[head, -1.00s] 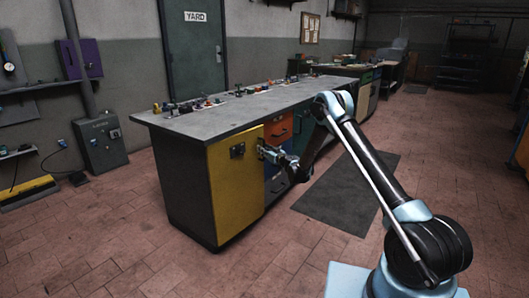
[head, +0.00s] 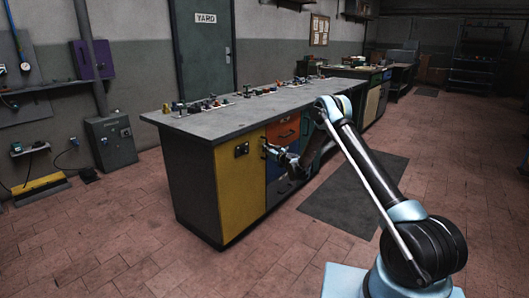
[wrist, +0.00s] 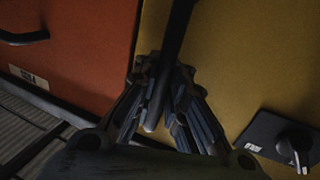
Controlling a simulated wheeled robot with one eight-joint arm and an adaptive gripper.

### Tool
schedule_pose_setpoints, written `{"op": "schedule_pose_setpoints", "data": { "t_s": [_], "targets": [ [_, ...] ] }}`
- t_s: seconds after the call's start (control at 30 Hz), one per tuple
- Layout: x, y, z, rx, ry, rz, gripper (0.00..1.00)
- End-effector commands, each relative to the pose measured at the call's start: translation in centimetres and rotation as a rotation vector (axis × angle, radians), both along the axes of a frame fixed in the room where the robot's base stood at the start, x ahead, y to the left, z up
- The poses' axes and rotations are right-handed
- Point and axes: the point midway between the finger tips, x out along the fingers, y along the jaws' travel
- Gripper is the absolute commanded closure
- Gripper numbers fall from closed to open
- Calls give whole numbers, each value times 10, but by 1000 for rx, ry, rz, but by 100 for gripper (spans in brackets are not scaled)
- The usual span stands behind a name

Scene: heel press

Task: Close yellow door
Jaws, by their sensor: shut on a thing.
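The yellow door (head: 240,195) is at the near end of the long bench's front in the head view. It looks flush or nearly flush with the cabinet front; a small gap cannot be ruled out. In the wrist view the yellow door (wrist: 245,60) fills the right side. My gripper (head: 268,150) is at the door's right edge, and in the wrist view my gripper (wrist: 162,110) is shut on a dark bar handle (wrist: 178,30) in front of the door. The fingers hide part of the handle.
An orange drawer (head: 283,132) sits beside the yellow door; the orange drawer (wrist: 75,55) also shows in the wrist view. A dark latch plate (wrist: 270,138) is on the yellow door. A dark mat (head: 355,195) lies on the floor; the tiled floor before the bench is clear.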

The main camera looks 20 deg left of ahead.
Motion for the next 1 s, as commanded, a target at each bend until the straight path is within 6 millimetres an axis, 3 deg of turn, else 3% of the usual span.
{"op": "schedule_pose_setpoints", "data": {
  "t_s": [0.1, 0.13, 0.2, 0.67, 1.0],
  "targets": [
    [0, -1, 0, 1, 1, -1, 100],
    [0, -1, 0, 1, 1, -1, 84],
    [1, -1, 0, 1, 1, -1, 68],
    [-3, -8, 0, 0, 0, -2, 68],
    [-38, -55, 0, 1, 1, -3, 68]
  ]
}}
